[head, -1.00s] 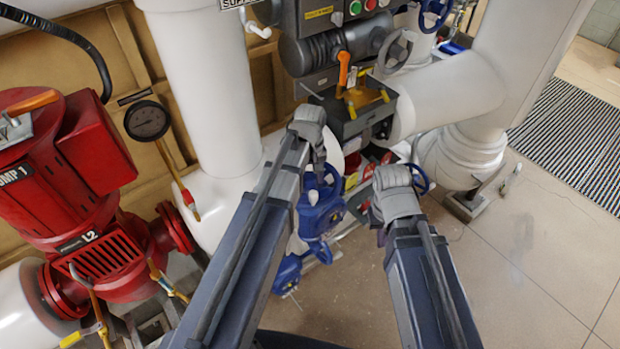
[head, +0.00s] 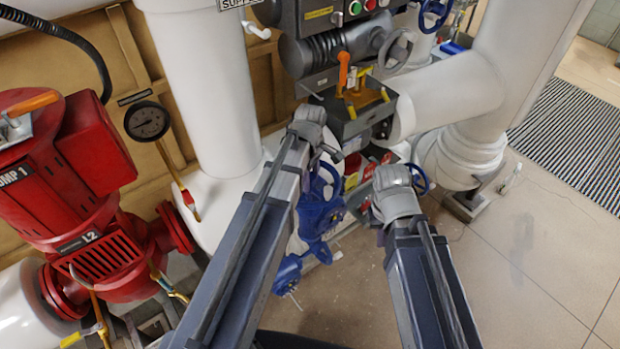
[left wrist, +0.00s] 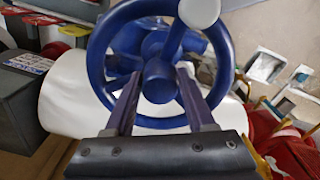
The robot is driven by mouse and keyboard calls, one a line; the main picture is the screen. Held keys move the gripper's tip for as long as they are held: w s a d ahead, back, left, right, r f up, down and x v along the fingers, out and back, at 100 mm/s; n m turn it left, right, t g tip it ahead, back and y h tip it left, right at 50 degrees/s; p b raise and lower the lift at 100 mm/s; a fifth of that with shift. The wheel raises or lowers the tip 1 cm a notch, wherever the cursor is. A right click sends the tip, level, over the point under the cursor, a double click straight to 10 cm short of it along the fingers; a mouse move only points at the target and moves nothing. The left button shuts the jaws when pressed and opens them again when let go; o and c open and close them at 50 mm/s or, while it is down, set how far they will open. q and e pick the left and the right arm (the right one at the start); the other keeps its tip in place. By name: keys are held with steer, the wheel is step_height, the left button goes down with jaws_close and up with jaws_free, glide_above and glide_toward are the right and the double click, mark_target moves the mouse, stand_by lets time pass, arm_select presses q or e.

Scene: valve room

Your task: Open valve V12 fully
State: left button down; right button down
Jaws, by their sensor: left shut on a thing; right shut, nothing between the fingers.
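A blue handwheel (left wrist: 97,62) fills the middle of the left wrist view, with a central hub and a pale knob (left wrist: 200,12) at its rim. My left gripper (left wrist: 158,88) is shut on this wheel, its two fingers either side of the hub area. In the head view the wheel (head: 333,184) shows partly, just below my left gripper (head: 328,152), on a blue valve body. My wrist hides part of it. No V12 tag is readable. My right gripper (head: 380,222) is shut and empty, in front of another blue handwheel (head: 422,180), apparently not holding it.
A red pump (head: 65,200) and a gauge (head: 147,121) stand at left. White pipes (head: 205,90) and a grey box with an orange lever (head: 343,70) are beyond my grippers. Open floor (head: 540,240) lies at right.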

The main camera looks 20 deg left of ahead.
arm_select(q)
steer(key=shift+s+a+f, duration=0.1)
steer(key=shift+s+f, duration=0.35)
steer(key=shift+s, duration=0.15)
arm_select(e)
steer(key=shift+f, duration=0.45)
arm_select(q)
steer(key=shift+c, duration=1.8)
jaws_free()
steer(key=shift+o, duration=0.6)
steer(key=shift+r, duration=0.15)
steer(key=shift+w+a+r+p, duration=0.1)
steer(key=shift+r+p, duration=0.15)
steer(key=shift+p, duration=0.25)
steer(key=r+p, duration=0.2)
steer(key=w+p, duration=0.1)
steer(key=shift+a+r, duration=0.35)
steer(key=shift+r, duration=0.05)
steer(key=r+p, duration=0.3)
steer(key=shift+d, duration=0.25)
steer(key=shift+r, duration=0.1)
steer(key=shift+w, duration=0.1)
arm_select(e)
step_height(320, 180, up, 7)
steer(key=shift+w+a, duration=0.25)
steer(key=shift+w, duration=0.05)
steer(key=shift+f, duration=0.1)
